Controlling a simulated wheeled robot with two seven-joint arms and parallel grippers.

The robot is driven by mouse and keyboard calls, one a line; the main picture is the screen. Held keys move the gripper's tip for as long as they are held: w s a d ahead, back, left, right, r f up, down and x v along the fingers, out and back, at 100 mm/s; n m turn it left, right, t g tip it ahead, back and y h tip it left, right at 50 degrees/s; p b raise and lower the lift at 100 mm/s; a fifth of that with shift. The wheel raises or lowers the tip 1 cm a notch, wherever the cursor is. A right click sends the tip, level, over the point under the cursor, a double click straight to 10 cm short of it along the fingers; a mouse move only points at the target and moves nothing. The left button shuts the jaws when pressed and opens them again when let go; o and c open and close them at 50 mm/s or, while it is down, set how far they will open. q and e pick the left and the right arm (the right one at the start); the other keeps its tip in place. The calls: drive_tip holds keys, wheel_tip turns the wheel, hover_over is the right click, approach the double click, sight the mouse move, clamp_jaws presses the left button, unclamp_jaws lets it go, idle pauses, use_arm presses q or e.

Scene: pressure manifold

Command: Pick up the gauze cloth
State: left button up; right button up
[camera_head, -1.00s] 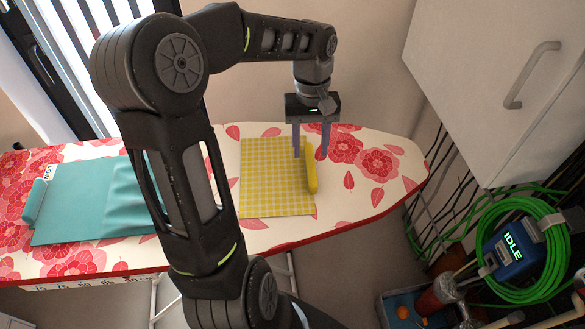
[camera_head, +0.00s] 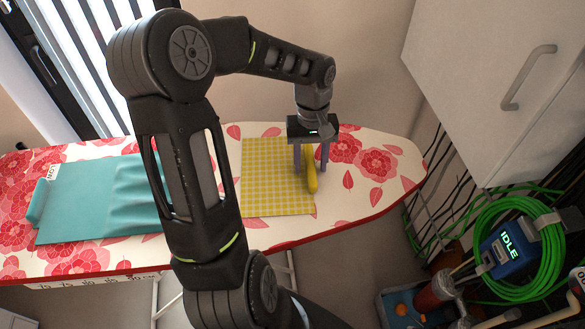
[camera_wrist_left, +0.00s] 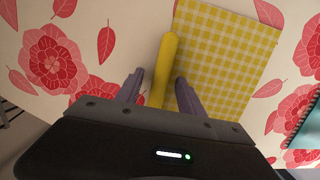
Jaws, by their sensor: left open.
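The gauze cloth appears to be the yellow checked cloth (camera_head: 265,185), lying flat on the floral ironing board. It also shows in the wrist view (camera_wrist_left: 222,55). A raised, rounded yellow ridge (camera_head: 312,178) runs along its right edge; it looks like part of the cloth. My left gripper (camera_head: 310,169) points down over this ridge. In the wrist view the left gripper (camera_wrist_left: 160,78) has its fingers apart, one on each side of the ridge (camera_wrist_left: 163,68). I cannot tell whether they touch it. My right gripper is not in view.
A teal cloth (camera_head: 90,195) with a raised left edge and a "LOW" label lies on the board's (camera_head: 385,205) left part. A white cabinet (camera_head: 480,90) hangs at the right. Below it are a green hose (camera_head: 550,250) and a blue "IDLE" box (camera_head: 510,250).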

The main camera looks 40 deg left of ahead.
use_arm(q)
drive_tip(key=shift+c, duration=0.4)
clamp_jaws()
